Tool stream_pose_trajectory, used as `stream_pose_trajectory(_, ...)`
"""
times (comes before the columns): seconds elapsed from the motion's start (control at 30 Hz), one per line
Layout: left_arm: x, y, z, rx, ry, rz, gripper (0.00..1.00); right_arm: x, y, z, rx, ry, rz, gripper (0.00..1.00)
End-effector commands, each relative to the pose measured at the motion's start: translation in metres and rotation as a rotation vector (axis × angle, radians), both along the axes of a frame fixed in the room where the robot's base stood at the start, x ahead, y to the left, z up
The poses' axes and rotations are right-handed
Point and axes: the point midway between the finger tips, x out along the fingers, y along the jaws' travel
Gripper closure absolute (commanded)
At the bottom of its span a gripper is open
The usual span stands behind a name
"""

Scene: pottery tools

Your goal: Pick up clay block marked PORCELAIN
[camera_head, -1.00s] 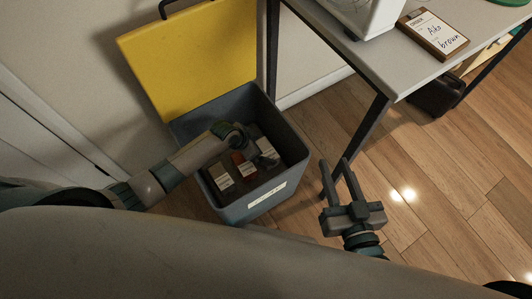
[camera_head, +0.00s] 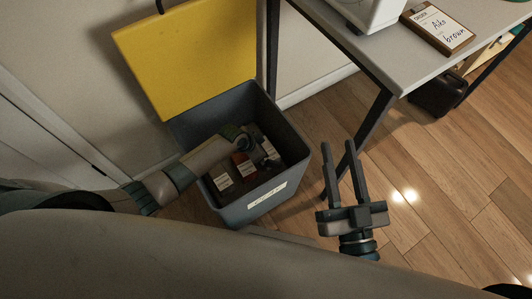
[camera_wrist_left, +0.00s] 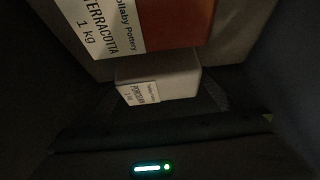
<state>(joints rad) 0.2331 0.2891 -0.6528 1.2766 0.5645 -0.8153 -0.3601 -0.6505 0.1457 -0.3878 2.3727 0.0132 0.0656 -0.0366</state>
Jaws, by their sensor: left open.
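The white block marked PORCELAIN (camera_wrist_left: 165,80) shows in the left wrist view, its label on its left side. The red-brown TERRACOTTA block (camera_wrist_left: 175,22) is nearer the camera and above it in the picture. In the head view several labelled blocks lie in the grey bin (camera_head: 232,217), among them the red-brown one (camera_head: 240,159); I cannot read their labels there. My left gripper (camera_head: 262,155) is down inside the bin over the blocks, open, its fingers mostly hidden. My right gripper (camera_head: 339,143) is open and empty, outside the bin to its right.
The bin's yellow lid (camera_head: 190,58) stands open behind it. A table (camera_head: 420,62) is at the upper right with a clipboard (camera_head: 438,28) on it; its dark leg stands just right of the bin. A dark case (camera_head: 437,95) is under the table. Wooden floor at right is clear.

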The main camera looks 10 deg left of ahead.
Motion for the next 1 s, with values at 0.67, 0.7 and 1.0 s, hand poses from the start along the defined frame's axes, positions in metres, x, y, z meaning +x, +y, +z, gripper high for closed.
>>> stream_pose_trajectory(0.67,0.0020,-0.0010,0.0026,-0.003,-0.004,0.000,0.68,0.0003,-0.0002,0.0002,-0.001,0.002,0.000,0.69)
stream_pose_trajectory(0.7,0.0018,-0.0010,0.0025,-0.003,-0.004,0.000,0.68,0.0003,-0.0002,0.0002,-0.001,0.002,-0.001,0.69)
stream_pose_trajectory(1.0,0.0018,-0.0009,0.0047,-0.003,-0.005,0.000,0.68,0.0007,0.0000,-0.0008,-0.003,0.011,0.000,0.69)
